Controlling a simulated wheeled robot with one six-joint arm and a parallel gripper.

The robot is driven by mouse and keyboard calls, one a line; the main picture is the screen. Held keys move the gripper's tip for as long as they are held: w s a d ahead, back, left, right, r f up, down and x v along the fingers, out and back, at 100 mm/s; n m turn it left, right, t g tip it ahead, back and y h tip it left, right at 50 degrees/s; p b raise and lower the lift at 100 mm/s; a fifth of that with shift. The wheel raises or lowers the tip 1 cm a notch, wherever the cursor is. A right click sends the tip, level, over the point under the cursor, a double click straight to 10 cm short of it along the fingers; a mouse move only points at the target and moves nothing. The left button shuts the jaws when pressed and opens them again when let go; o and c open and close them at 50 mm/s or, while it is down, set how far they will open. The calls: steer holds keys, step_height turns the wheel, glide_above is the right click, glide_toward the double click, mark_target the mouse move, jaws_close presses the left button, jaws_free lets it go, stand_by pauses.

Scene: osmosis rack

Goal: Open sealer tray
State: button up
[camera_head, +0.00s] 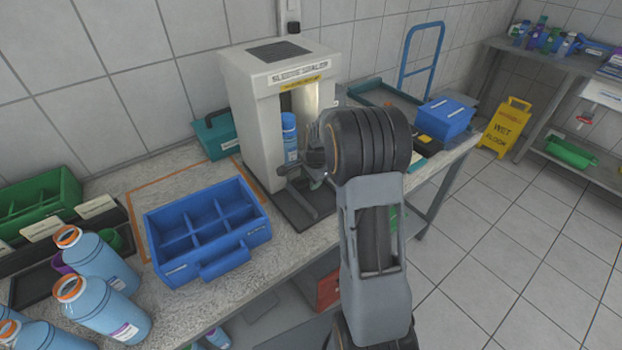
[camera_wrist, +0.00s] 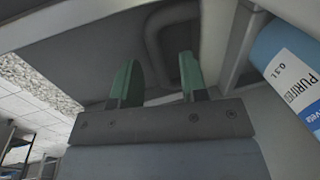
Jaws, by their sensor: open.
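The sleeve sealer (camera_head: 262,110) is a pale grey machine on the counter, with a dark base tray (camera_head: 312,207) at its foot. A blue bottle (camera_head: 290,140) stands inside its opening. It also shows at the right of the wrist view (camera_wrist: 285,75). My gripper's two green-tipped fingers (camera_wrist: 158,78) are apart with nothing between them. A grey U-shaped handle (camera_wrist: 153,42) on a dark flat surface lies just beyond the fingertips; whether they touch it is unclear. In the head view my arm hides part of the sealer front and most of my gripper.
A blue divided crate (camera_head: 258,235) stands left of the sealer. Blue bottles with orange caps (camera_head: 105,310) and a green crate (camera_head: 40,205) are further left. A blue box (camera_head: 446,116) sits on the counter's right part. A yellow wet-floor sign (camera_head: 505,128) stands beyond.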

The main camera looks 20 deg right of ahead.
jaws_close()
stand_by(0.4)
